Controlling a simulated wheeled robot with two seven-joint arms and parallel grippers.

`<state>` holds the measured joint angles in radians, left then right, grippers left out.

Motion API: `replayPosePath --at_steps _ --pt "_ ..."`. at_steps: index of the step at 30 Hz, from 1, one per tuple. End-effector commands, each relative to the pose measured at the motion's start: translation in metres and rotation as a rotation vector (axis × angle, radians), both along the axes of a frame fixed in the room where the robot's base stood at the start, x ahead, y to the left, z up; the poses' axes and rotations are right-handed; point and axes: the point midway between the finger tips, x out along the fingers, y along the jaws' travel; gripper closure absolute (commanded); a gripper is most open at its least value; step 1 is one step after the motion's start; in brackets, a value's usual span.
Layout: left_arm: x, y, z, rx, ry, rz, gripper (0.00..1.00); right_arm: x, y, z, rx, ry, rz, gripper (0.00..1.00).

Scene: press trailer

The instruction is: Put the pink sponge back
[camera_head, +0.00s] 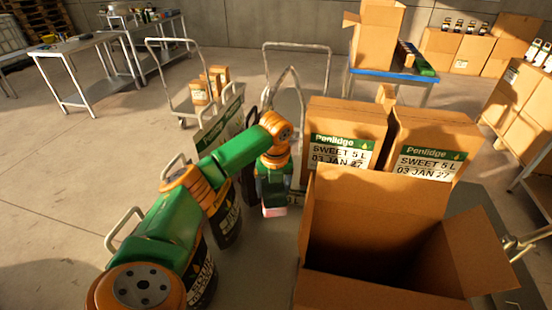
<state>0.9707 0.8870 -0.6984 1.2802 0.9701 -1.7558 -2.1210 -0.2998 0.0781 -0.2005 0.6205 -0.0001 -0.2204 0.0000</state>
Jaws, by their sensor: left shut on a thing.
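My left arm reaches in from the lower left, and its gripper (273,205) points down left of the open carton. The gripper is shut on the pink sponge (274,212), of which only a small pink edge shows below the jaws. The fingers and most of the sponge are hidden or too small to make out. The sponge appears to be above the pale surface between the dark containers and the cartons; I cannot tell whether it touches anything. My right gripper is not in view.
An open empty-looking carton (372,255) stands front right, with two labelled cartons (345,118) (434,135) behind it. Dark labelled containers (225,218) stand close beside my left arm. Hand trolleys (170,75) and a blue-topped table (392,75) stand farther back. Open concrete floor (65,165) lies to the left.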

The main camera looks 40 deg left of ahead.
Motion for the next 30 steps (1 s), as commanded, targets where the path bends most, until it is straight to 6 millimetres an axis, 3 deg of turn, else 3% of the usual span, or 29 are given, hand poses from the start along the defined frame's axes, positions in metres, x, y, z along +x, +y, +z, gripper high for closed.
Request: replayPosePath --at_steps 3,6,13,14,16,18,27,28,30 --pt "-0.002 -0.001 -0.045 -0.001 0.008 0.001 1.0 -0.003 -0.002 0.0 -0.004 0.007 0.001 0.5" --pt "-0.002 -0.001 -0.072 -0.001 0.006 0.001 1.0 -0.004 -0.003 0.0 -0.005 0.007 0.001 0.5" --pt "-0.001 0.0 -0.106 -0.001 0.002 0.0 1.0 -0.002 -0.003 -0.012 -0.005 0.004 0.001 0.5" --pt "-0.001 0.0 -0.113 0.0 0.003 0.0 1.0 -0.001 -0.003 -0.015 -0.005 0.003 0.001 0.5" --pt "-0.001 0.0 -0.137 0.001 0.001 0.0 1.0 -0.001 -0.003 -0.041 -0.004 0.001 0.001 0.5" --pt "-0.001 0.0 -0.143 0.001 0.0 0.0 1.0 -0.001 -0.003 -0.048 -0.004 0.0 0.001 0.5" --pt "-0.001 0.0 -0.138 0.001 0.001 0.0 1.0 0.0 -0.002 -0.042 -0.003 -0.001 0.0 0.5" --pt "-0.001 0.0 -0.138 0.0 0.0 0.0 0.22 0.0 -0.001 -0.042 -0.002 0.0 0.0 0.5" --pt "-0.001 0.0 -0.137 0.0 0.0 0.0 0.03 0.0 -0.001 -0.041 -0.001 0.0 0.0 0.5"
